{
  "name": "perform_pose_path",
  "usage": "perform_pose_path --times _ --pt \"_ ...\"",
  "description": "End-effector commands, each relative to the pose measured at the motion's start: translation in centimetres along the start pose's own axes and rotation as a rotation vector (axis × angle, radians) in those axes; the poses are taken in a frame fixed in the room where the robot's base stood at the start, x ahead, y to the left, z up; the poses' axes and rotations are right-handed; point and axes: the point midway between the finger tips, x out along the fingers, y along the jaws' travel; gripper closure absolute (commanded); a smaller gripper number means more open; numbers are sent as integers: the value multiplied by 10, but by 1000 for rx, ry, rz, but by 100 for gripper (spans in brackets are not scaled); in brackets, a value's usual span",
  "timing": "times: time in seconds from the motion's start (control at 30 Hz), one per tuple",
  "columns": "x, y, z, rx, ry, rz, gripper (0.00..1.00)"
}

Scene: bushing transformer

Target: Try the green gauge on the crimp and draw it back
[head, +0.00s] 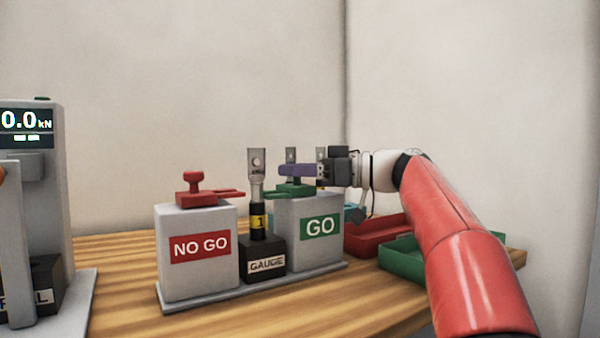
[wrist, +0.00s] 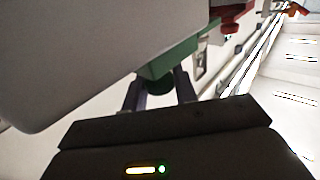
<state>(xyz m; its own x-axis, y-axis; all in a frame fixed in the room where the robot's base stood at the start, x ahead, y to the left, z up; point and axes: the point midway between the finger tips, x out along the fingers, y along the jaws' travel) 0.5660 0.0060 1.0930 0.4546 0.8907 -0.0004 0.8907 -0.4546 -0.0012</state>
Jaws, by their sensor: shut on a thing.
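The green gauge (head: 291,191) is at the top of the grey block marked GO (head: 308,250), its flat jaw end pointing left toward the crimp. My gripper (head: 292,170) comes in from the right and is shut on the green gauge's knob. The wrist view shows the dark knob between the two fingertips (wrist: 160,88), below the green gauge body (wrist: 178,53). The crimped lug (head: 257,190) with a yellow band marked 1 stands upright in the black GAUGE holder (head: 263,258). The green jaw end looks apart from the crimp. I cannot tell whether the gauge touches its block.
The red gauge (head: 197,190) rests on the NO GO block (head: 198,267), left of the crimp. A red tray (head: 376,238) and a green tray (head: 403,262) lie to the right. More lugs stand behind the GO block. A force-display machine (head: 30,200) stands at far left.

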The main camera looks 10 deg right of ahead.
Motion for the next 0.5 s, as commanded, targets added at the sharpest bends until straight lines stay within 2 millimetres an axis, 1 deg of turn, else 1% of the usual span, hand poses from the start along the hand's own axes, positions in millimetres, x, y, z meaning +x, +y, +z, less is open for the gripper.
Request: perform_pose_path --times 0.03,0.17,0.4,0.43,0.5 --pt "6 -6 4 -5 0 -3 100" --pt "15 -16 3 -4 1 -2 100" --pt "15 -16 0 -1 1 -1 100" --pt "15 -16 0 -1 1 -1 70" --pt "15 -16 0 -1 1 -1 61"
